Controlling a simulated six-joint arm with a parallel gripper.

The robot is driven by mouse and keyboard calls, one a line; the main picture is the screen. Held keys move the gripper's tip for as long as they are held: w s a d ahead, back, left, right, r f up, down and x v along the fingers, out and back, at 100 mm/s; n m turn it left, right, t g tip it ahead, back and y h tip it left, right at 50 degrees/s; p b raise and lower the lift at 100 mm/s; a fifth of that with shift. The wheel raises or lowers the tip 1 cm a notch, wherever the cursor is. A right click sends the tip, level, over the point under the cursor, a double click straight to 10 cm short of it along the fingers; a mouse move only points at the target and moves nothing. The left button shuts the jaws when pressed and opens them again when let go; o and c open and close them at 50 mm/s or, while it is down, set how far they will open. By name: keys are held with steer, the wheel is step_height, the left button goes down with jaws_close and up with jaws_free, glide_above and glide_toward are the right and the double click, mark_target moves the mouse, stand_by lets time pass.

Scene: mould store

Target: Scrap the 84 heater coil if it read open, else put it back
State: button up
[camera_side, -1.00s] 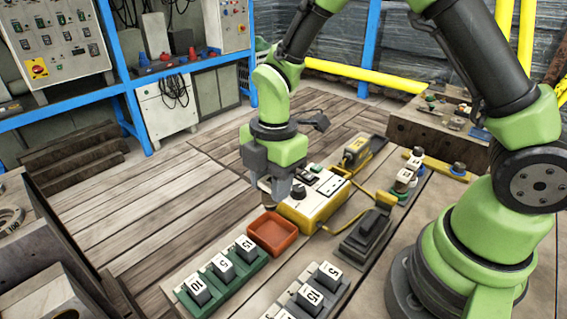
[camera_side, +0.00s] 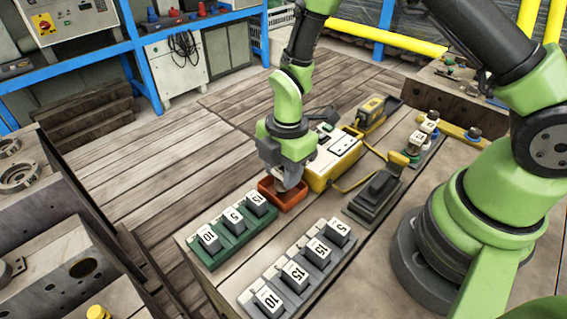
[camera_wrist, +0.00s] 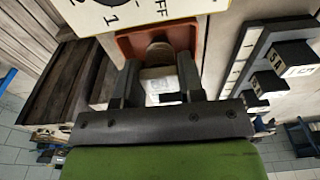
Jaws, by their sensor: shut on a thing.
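My gripper (camera_side: 284,186) is at the red-orange tray (camera_side: 290,207), its fingertips over or just inside the rim. In the wrist view my gripper (camera_wrist: 161,88) is shut on a small part, taken as the heater coil (camera_wrist: 158,78), with a whitish face and a brownish round end. The coil's end overlaps the tray (camera_wrist: 130,45); I cannot tell whether it touches the bottom. No number 84 is legible. The yellow tester (camera_side: 335,160) stands just behind the tray; its dial (camera_wrist: 95,10) shows "OFF", "1" and "2". No reading is legible.
A green rack (camera_side: 240,243) with number-tagged blocks stands left of the tray. A grey rack (camera_side: 290,290) with more tagged blocks is at the front. A dark pedal-like device (camera_side: 375,195) and a yellow cable lie to the right. Bench room is clear between the racks.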

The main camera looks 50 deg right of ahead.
steer(key=o, duration=1.5)
steer(key=shift+c, duration=0.2)
steer(key=shift+r, duration=4)
step_height(320, 180, up, 10)
steer(key=s+d+f+m+t, duration=0.1)
steer(key=s+d+m+t, duration=0.1)
steer(key=m, duration=0.4)
steer(key=s+d+r+m+t, duration=0.1)
steer(key=s+r+m+t, duration=0.1)
steer(key=s+r+m, duration=0.3)
steer(key=s+d+r+m+t+y, duration=0.1)
steer(key=s+r+m+t, duration=0.2)
steer(key=s+r+m, duration=0.2)
steer(key=s+m, duration=0.3)
steer(key=m, duration=0.3)
steer(key=shift+d, duration=0.3)
